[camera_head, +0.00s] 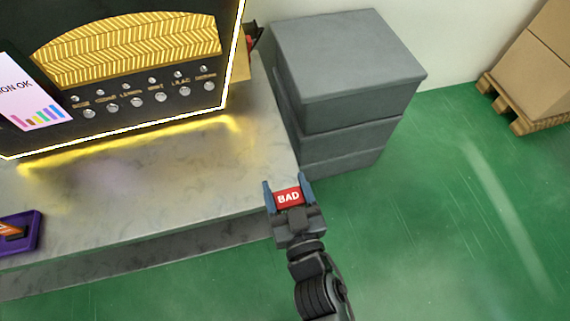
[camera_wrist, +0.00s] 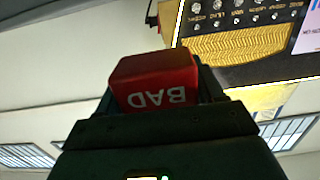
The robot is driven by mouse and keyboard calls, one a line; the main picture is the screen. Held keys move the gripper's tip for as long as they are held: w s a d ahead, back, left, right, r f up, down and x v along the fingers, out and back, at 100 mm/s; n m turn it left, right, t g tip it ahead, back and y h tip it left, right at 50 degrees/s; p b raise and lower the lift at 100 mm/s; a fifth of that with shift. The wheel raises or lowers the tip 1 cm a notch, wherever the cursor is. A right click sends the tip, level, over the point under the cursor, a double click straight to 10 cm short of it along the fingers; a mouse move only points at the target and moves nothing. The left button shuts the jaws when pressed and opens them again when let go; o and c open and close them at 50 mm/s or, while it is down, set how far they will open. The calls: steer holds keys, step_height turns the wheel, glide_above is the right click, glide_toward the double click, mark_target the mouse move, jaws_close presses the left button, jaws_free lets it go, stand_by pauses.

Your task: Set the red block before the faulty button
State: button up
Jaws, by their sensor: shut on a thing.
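A red block (camera_head: 288,196) with the white word BAD is held between the blue fingers of my gripper (camera_head: 288,190). The gripper is shut on it near the right front edge of the grey counter. The red block (camera_wrist: 154,82) fills the middle of the wrist view, its lettering upside down. The black perfume machine (camera_head: 120,65) stands on the counter to the upper left, lit by a yellow outline. A row of round silver buttons (camera_head: 136,103) runs along its front under small labels; which one is faulty I cannot tell. The machine (camera_wrist: 235,45) also shows in the wrist view.
The counter (camera_head: 190,165) is clear in front of the machine. A purple tray (camera_head: 36,235) with an orange and dark item sits at the far left. Grey stacked boxes (camera_head: 345,65) stand right of the counter. Cardboard boxes on a pallet (camera_head: 530,85) stand farther right on the green floor.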

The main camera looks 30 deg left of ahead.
steer(key=shift+s+d+r, duration=0.2)
steer(key=shift+d+r, duration=0.05)
steer(key=shift+d, duration=0.15)
steer(key=w+d+f+m+t+h, duration=0.2)
steer(key=w+d+m+h, duration=0.1)
steer(key=d, duration=0.9)
steer(key=w+d+f+m+t+h, duration=0.2)
steer(key=d+h, duration=0.4)
steer(key=d, duration=0.6)
steer(key=w+d+f+m+t+h, duration=0.2)
steer(key=w+d+m+h, duration=0.2)
steer(key=d, duration=0.8)
steer(key=shift+w+m, duration=0.5)
steer(key=shift+w, duration=0.45)
steer(key=shift+a, duration=0.15)
steer(key=s+a+r+n+g+y, duration=0.2)
steer(key=s+a+n+y, duration=0.1)
steer(key=a, duration=0.9)
steer(key=s+a+r+n+g+y, duration=0.2)
steer(key=s+a+n+y, duration=0.1)
steer(key=a, duration=0.9)
steer(key=s+a+r+n+g+y, duration=0.2)
steer(key=s+a+n+y, duration=0.2)
steer(key=a+y, duration=0.3)
steer(key=shift+s+a, duration=0.25)
steer(key=shift+a, duration=1)
steer(key=shift+s+a, duration=0.25)
steer(key=shift+a, duration=0.95)
